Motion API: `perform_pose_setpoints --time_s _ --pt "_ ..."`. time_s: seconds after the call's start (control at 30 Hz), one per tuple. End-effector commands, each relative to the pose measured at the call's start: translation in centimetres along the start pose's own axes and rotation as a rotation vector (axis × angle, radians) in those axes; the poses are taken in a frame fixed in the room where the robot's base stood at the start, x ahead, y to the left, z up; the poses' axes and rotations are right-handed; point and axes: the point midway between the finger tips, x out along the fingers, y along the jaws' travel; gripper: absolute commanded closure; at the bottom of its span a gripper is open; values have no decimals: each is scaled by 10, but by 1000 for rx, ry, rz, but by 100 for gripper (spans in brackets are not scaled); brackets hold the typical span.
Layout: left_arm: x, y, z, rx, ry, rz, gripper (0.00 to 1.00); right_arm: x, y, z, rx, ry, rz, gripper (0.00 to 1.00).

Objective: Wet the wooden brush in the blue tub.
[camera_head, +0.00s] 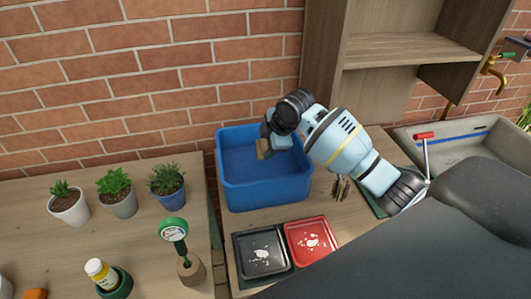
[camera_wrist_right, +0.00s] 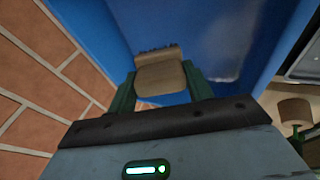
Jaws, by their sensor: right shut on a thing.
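The blue tub (camera_head: 265,190) stands against the brick wall in the middle of the head view, and its blue inside fills much of the right wrist view (camera_wrist_right: 220,40). My right gripper (camera_head: 268,146) reaches over the tub from the right. It is shut on the wooden brush (camera_head: 263,149), which is held in the tub's opening. In the right wrist view the brush's wooden body (camera_wrist_right: 161,76) sits between two green fingers, with dark bristles at its far edge. Whether the bristles touch water cannot be told. My left gripper is not in view.
A black tray (camera_head: 240,270) and a red tray (camera_head: 296,228) lie in front of the tub. Potted plants (camera_head: 118,193), a green-topped tool (camera_head: 173,230) and a yellow bottle (camera_head: 101,272) stand on the left table. A sink (camera_head: 490,150) is at right.

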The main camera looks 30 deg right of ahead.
Motion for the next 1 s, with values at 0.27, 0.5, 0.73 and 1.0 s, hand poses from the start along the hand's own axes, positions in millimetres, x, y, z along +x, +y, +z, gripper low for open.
perform_pose_setpoints --time_s 0.27,0.5,0.73,1.0 --pt "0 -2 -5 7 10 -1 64 -17 9 -5 0 0 1 68" --pt "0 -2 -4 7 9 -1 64 -32 16 -9 0 1 2 68" --pt "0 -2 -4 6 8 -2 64 -46 22 -13 0 0 2 68" --pt "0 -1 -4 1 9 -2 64 -62 30 -17 0 1 2 68"
